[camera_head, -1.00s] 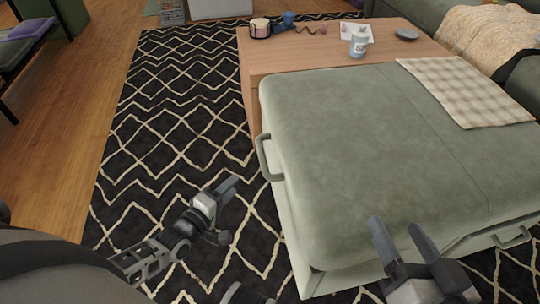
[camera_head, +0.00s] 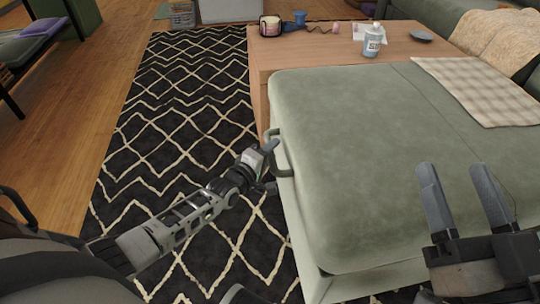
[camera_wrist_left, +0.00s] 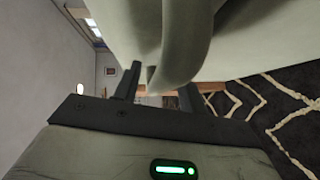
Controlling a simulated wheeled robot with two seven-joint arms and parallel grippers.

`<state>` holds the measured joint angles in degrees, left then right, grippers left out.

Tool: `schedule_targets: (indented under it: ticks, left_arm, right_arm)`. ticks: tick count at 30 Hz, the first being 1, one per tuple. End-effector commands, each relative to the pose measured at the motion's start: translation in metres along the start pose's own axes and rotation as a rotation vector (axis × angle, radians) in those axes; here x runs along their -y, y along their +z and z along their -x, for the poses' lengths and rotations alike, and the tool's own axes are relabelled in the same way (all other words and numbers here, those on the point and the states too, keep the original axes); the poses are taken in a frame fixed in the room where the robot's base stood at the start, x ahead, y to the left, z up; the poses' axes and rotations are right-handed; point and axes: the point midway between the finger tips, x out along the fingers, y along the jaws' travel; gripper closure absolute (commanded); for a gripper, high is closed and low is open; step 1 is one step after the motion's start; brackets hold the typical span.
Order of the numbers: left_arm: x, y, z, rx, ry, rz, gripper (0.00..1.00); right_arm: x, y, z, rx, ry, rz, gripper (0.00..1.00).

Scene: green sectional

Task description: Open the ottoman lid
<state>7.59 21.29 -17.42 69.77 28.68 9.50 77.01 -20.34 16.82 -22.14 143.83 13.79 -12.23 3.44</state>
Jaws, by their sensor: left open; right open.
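The green ottoman's padded lid (camera_head: 370,150) lies shut and level on its base (camera_head: 300,240). A curved green handle (camera_head: 281,161) sticks out from its left side. My left gripper (camera_head: 270,164) is open right beside this handle. In the left wrist view the handle (camera_wrist_left: 178,45) looms large in front of the open fingers (camera_wrist_left: 160,92); I cannot tell whether they touch it. My right gripper (camera_head: 456,178) is open and empty above the ottoman's near right part, and it covers the near side there.
A checked cloth (camera_head: 480,88) lies on the lid's far right. Behind stands a wooden table (camera_head: 330,48) with a white bottle (camera_head: 373,42), a grey dish (camera_head: 421,36) and small items. The patterned rug (camera_head: 185,110) left of the ottoman is clear.

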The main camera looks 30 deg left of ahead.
Motion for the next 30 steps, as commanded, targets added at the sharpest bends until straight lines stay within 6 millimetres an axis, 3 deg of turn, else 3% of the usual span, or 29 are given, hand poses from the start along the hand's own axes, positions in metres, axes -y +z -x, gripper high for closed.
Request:
schedule_targets:
  ticks: [8, 12, 21, 30]
  left_arm:
    - [0.0, 0.0, -0.001, 0.0, -0.001, 0.0, 0.61]
    - [0.0, 0.0, -0.001, 0.0, -0.001, 0.0, 1.0]
    - [-0.005, -0.002, 0.0, -0.002, -0.006, -0.004, 1.0]
    - [-0.04, -0.018, 0.0, -0.015, -0.049, -0.042, 1.0]
  right_arm:
    - [0.0, -0.002, -0.001, -0.007, -0.002, 0.007, 0.38]
    - [0.0, -0.001, -0.001, -0.006, -0.002, 0.006, 0.38]
    - [0.001, -0.002, -0.002, 0.017, -0.001, -0.018, 0.38]
    - [0.014, 0.044, 0.029, 0.355, 0.098, -0.356, 0.38]
